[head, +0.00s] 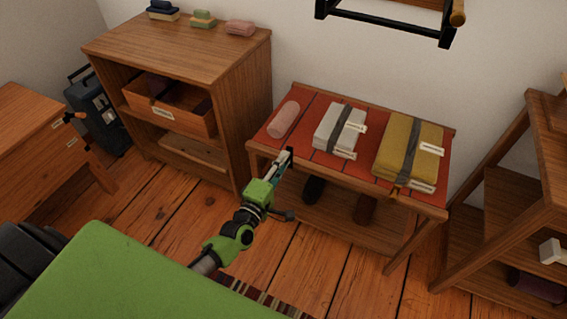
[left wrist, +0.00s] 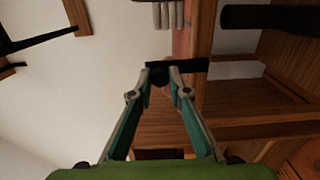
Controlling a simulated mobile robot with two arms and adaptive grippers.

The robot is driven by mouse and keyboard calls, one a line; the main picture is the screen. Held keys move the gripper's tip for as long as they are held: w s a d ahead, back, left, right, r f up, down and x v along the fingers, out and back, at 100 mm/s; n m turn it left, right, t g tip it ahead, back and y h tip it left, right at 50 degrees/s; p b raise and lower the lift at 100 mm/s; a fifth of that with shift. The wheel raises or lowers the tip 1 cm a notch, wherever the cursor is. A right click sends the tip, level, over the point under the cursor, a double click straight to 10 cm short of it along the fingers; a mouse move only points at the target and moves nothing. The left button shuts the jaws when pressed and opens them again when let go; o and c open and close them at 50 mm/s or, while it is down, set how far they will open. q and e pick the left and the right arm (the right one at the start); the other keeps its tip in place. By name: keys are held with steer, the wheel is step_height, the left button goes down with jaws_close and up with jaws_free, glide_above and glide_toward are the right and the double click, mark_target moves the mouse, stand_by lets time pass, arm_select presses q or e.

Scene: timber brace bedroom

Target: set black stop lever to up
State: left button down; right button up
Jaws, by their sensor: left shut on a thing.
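The black stop lever (left wrist: 192,66) shows in the left wrist view as a short dark bar across the fingertips. In the head view a small dark piece of it (head: 290,154) shows at the front left edge of the red-topped bench (head: 300,103). My left gripper (head: 279,166) reaches up to that edge and is shut on the lever. In the left wrist view the gripper (left wrist: 163,75) has its two fingertips close together at the bar. The fingers partly hide the lever, and its exact tilt is hard to tell. My right gripper is not in view.
The bench carries a pink roll (head: 283,119), a white bundle (head: 335,130) and a yellow bundle (head: 405,148). A wooden cabinet (head: 180,50) stands close on the left, a shelf (head: 545,150) on the right. Wooden floor lies open in front of the bench.

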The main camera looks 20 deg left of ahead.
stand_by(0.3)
arm_select(q)
steer(key=c, duration=2)
jaws_free()
steer(key=shift+a, duration=0.1)
steer(key=shift+o, duration=0.4)
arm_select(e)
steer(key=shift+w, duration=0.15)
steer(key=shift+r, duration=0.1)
arm_select(q)
steer(key=s, duration=1.2)
steer(key=shift+a, duration=0.2)
